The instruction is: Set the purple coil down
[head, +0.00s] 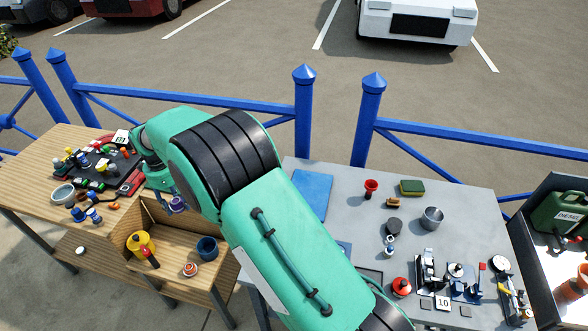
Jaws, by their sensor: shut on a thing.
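The purple coil (178,205) hangs at the end of my gripper (168,190).
The left table carries a dark panel with many small parts and a grey bowl (63,194). A grey table (460,215) with a blue mat (312,190) stands right. Blue railings run behind.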

